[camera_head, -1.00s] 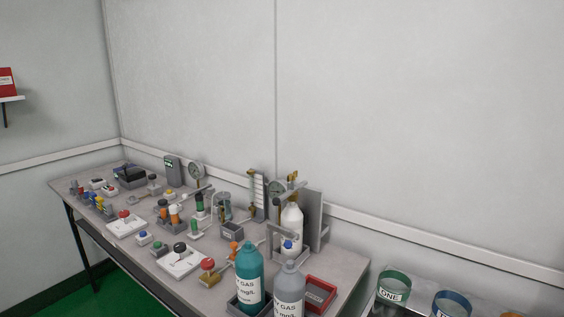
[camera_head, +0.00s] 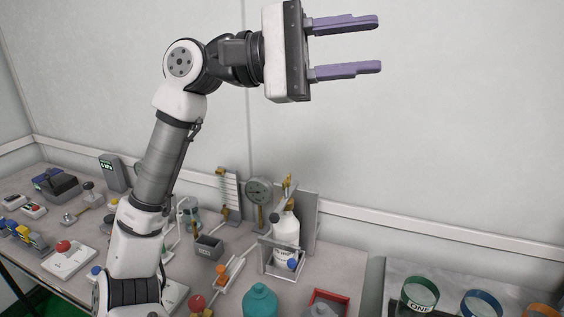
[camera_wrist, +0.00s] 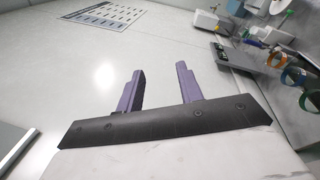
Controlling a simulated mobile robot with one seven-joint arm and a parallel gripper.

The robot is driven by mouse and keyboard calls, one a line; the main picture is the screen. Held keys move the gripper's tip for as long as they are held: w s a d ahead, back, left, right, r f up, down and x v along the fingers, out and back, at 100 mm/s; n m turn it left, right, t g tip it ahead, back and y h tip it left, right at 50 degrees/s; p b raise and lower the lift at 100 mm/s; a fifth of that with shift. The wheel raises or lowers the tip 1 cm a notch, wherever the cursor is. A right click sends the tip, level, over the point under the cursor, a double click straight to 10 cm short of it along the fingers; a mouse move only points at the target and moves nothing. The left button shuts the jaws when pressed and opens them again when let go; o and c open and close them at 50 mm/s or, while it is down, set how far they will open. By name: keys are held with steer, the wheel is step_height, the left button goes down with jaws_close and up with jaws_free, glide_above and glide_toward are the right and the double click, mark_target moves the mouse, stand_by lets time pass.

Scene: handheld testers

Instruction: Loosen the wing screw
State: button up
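My gripper (camera_head: 346,47) is raised high in front of the wall in the head view, well above the bench and apart from everything. Its two purple fingers are spread and empty; they also show in the wrist view (camera_wrist: 160,80). I cannot pick out the wing screw for certain. A small brass fitting (camera_head: 289,183) stands at the top of a stand beside the round gauge (camera_head: 259,191). A blue knob (camera_head: 292,264) sits at the front of a grey frame (camera_head: 268,262) around a white bottle (camera_head: 286,229). These parts are too small to tell their shape.
The bench (camera_head: 241,283) is crowded with testers, including a red-button box (camera_head: 66,258), a small grey box (camera_head: 208,248) and a teal bottle (camera_head: 260,301). Cups with green (camera_head: 420,291) and blue (camera_head: 481,304) rims stand at right. Space around my raised gripper is clear.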

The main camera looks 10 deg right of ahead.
steer(key=w+d+f+m+t+y+p, duration=0.1)
steer(key=w+d+f+m+t+y, duration=0.1)
steer(key=w+d+f+t+y, duration=0.4)
steer(key=m+t+y+p, duration=0.25)
steer(key=m+y, duration=0.25)
steer(key=y, duration=0.7)
glide_toward(285, 180)
step_height(285, 180, down, 9)
steer(key=shift+s+r, duration=0.1)
steer(key=shift+r, duration=0.05)
